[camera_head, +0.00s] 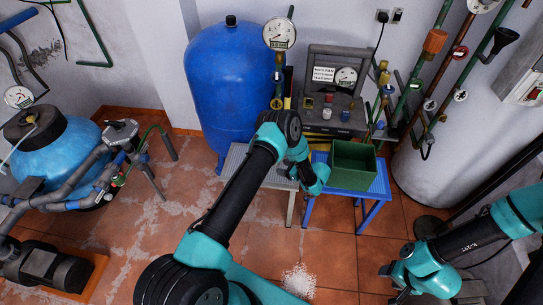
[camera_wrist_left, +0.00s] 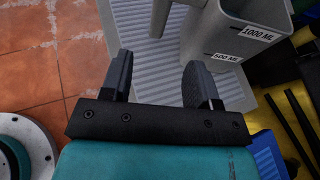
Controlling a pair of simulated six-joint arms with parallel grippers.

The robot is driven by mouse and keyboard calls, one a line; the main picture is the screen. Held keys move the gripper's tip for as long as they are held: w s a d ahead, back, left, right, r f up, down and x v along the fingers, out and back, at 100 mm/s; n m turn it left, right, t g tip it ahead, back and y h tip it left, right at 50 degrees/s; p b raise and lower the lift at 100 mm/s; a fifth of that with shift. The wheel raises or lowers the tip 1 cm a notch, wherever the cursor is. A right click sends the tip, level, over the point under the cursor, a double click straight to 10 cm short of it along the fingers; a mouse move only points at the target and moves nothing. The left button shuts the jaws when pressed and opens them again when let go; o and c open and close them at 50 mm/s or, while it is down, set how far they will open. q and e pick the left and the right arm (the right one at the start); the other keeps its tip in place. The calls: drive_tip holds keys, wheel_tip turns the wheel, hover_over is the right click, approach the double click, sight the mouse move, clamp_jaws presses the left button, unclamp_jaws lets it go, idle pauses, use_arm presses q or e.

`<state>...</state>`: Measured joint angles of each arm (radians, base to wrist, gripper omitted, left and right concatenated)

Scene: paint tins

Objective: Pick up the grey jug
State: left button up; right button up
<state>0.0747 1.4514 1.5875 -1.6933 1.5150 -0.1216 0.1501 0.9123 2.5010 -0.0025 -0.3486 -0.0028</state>
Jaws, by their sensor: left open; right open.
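The grey jug (camera_wrist_left: 226,42) shows at the top of the left wrist view, with 500 ML and 1000 ML labels on its side. It stands upright on a ribbed light grey surface. A grey upright part at its left (camera_wrist_left: 161,14) looks like its handle. My left gripper (camera_wrist_left: 160,72) is open and empty above the ribbed surface, just short of the jug and apart from it. In the head view the jug cannot be made out behind my left arm; my left gripper (camera_head: 284,172) is over the grey table. My right gripper (camera_head: 392,284) is low at the bottom right, away from the tables.
The light grey table (camera_head: 236,166) stands beside a blue table (camera_head: 379,187) bearing a green crate (camera_head: 353,166). A blue tank (camera_head: 229,85) and a gauge panel (camera_head: 332,95) stand behind. Pipes run at the right.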

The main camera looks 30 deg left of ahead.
use_arm(q)
drive_tip(key=x, duration=0.7)
drive_tip(key=shift+a, duration=0.1)
drive_tip(key=shift+x, duration=2.65)
drive_tip(key=shift+s, duration=0.1)
clamp_jaws()
